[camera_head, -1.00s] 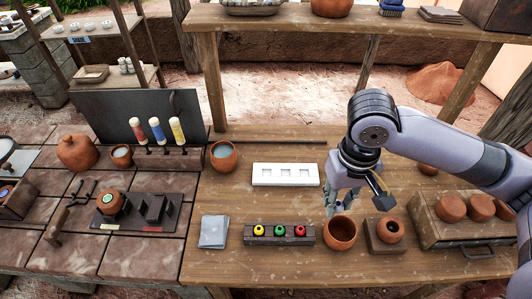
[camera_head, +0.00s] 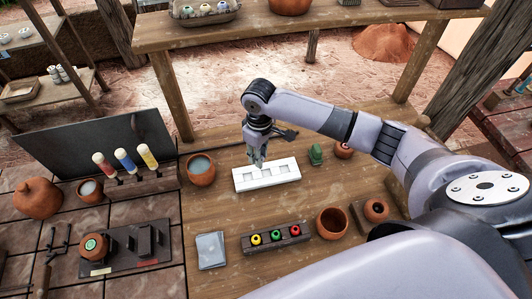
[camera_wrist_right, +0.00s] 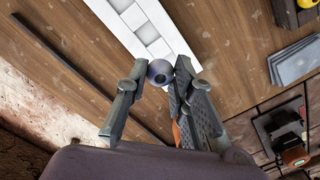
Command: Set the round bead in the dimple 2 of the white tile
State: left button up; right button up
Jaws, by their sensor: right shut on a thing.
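The white tile (camera_head: 240,184) lies on the wooden table with a row of square dimples. It also shows in the wrist view (camera_wrist_right: 118,8). My right gripper (camera_head: 258,163) points down over the tile's back edge, near its middle and left. In the wrist view the right gripper (camera_wrist_right: 160,80) is shut on a small round grey-blue bead (camera_wrist_right: 159,71) between its fingertips. The bead overlaps the tile in that view; its height above it is unclear. In the head view the bead is too small to make out. My left gripper is not in view.
A clay cup (camera_head: 200,170) stands just left of the tile. A green cactus-like object (camera_head: 316,154) stands to its right. In front are a dark block with coloured beads (camera_head: 276,238), a grey pad (camera_head: 211,250) and a clay bowl (camera_head: 332,223). A dark rod (camera_wrist_right: 85,75) lies behind the tile.

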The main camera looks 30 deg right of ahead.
jog(key=shift+n, duration=0.6)
jog(key=d+f, duration=0.1)
jog(key=f, duration=0.1)
jog(key=d+f, duration=0.1)
jog(key=shift+d+f+p, duration=0.1)
jog(key=shift+f+p, duration=0.25)
jog(key=shift+f, duration=0.05)
jog(key=shift+s+r+p, duration=0.1)
jog(key=shift+p, duration=0.3)
jog(key=shift+f, duration=0.25)
jog(key=shift+f+b, duration=1)
jog(key=shift+f, duration=1)
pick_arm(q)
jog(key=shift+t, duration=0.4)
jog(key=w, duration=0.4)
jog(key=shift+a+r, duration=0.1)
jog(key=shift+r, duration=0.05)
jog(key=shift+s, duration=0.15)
pick_arm(e)
jog(key=o, duration=0.9)
jog(key=shift+o, duration=0.2)
